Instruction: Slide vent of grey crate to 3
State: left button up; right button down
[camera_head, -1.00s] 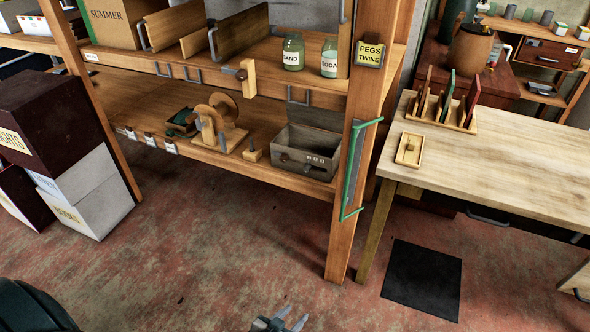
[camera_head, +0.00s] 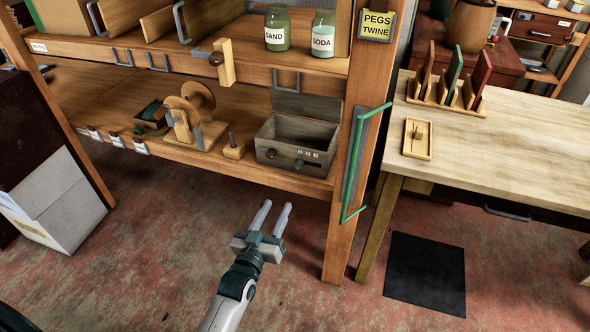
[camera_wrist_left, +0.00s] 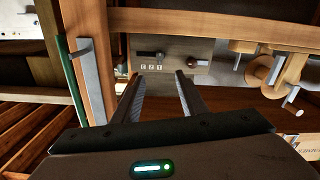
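The grey crate (camera_head: 322,168) sits on the lower shelf near the right post, its lid standing open at the back. Its front has a dark knob, a second dark knob below and several small pale marks; I cannot read which mark the vent slider is at. In the left wrist view the crate front (camera_wrist_left: 172,48) shows beyond the fingertips, with a dark lever and a small knob. My left gripper (camera_head: 273,208) is open and empty, in front of and below the crate, apart from it; it also shows in the wrist view (camera_wrist_left: 159,76). My right gripper is out of view.
The shelf edge lies below the crate. Open floor lies around my left gripper.

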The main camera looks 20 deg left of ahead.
aim_at(298, 167)
pick_arm(q)
jog(key=shift+w, duration=0.15)
